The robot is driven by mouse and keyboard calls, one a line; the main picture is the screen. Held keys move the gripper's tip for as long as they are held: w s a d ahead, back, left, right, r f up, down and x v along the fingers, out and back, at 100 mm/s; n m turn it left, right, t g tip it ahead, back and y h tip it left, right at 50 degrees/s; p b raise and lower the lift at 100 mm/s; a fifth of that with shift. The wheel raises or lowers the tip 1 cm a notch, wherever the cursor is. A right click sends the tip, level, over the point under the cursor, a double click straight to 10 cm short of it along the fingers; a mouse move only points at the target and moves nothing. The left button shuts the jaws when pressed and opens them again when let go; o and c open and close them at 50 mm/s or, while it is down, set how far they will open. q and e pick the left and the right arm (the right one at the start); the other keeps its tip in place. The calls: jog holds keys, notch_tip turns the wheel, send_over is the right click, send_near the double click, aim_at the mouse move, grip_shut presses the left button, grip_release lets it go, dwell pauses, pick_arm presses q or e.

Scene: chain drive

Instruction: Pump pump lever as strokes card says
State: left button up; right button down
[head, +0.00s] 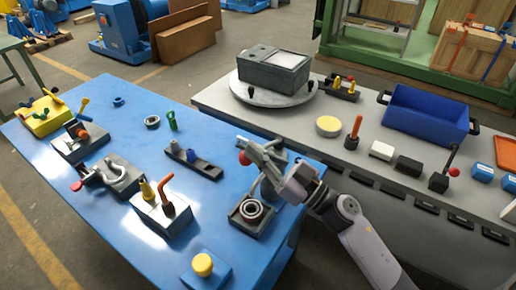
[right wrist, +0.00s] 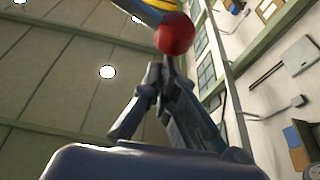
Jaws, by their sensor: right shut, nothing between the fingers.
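My right gripper (head: 256,152) reaches over the right part of the blue table, its fingers shut and empty. A red ball knob (head: 244,158) is right by its fingertips. In the right wrist view the red knob (right wrist: 174,34) is just past the closed fingertips (right wrist: 168,70); whether they touch is unclear. The knob looks like the end of the pump lever, but its shaft is mostly hidden by my gripper. A dark square base with a round ring (head: 251,210) stands below my gripper. I cannot make out a readable strokes card. My left gripper is not in view.
The blue table (head: 110,235) holds a grey clamp-like fixture (head: 122,178), a grey block with yellow and orange handles (head: 160,212) and a yellow button box (head: 203,265). The grey bench behind holds a blue bin (head: 425,112), a turntable (head: 273,96) and another red-knobbed lever (head: 446,172).

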pick_arm(q)
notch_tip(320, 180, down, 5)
jog(key=b, duration=0.4)
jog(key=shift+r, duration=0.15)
pick_arm(e)
notch_tip(320, 180, down, 7)
jog(key=s+a+n+g+y, duration=0.1)
jog(key=s+n+g, duration=0.1)
jog(key=n, duration=0.4)
jog(key=shift+s+a+g, duration=0.2)
jog(key=shift+a+g, duration=0.1)
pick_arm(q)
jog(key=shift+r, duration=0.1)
